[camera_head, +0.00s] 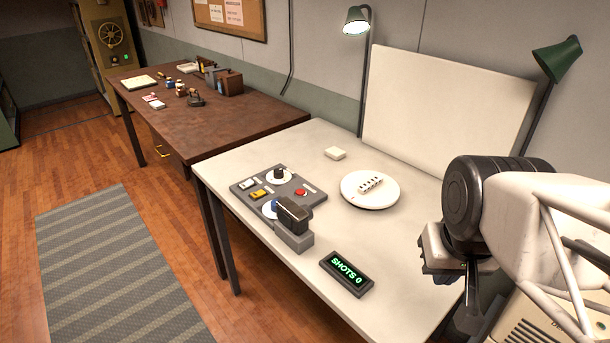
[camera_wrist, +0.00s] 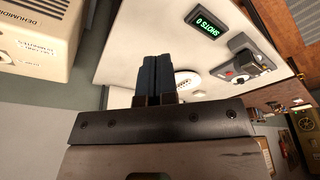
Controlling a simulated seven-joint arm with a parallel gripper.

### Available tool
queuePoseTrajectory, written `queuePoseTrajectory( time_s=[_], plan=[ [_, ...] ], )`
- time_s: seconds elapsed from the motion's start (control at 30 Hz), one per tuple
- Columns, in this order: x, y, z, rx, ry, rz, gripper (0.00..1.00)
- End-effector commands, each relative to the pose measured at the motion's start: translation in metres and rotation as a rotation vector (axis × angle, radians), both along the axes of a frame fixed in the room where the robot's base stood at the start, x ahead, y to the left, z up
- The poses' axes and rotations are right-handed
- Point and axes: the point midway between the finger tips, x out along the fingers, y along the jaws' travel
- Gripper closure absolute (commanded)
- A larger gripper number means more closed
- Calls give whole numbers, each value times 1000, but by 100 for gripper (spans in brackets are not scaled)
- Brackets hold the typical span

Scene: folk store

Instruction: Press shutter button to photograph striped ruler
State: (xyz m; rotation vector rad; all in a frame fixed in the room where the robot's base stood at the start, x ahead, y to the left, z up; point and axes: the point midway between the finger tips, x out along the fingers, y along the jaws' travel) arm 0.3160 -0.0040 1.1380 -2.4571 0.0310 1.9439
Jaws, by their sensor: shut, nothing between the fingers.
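A grey control panel (camera_head: 246,187) lies on the white table, with a red round button (camera_head: 301,192) at its right side. The panel also shows in the wrist view (camera_wrist: 235,80). A white round plate (camera_head: 356,199) carries a small pale object with dark marks (camera_head: 370,184); I cannot tell for sure that it is the striped ruler. A black camera (camera_head: 293,211) sits on a grey block at the panel's front. A display (camera_head: 347,270) reads "SHOTS 0". My gripper (camera_wrist: 156,58) is shut and empty, at the table's right, apart from the panel.
A small white block (camera_head: 335,153) lies behind the plate. A pale backdrop board (camera_head: 445,105) and green lamps (camera_head: 357,20) stand at the back. A brown desk (camera_head: 215,115) with small items adjoins at left. The table between plate and display is clear.

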Motion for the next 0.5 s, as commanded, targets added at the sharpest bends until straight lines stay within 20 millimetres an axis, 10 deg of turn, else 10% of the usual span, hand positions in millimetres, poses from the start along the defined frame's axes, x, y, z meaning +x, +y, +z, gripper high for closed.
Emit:
queuePoseTrajectory(
  time_s=[0.5],
  plan=[
    [37,0,7,-84,17,103,100]
  ],
)
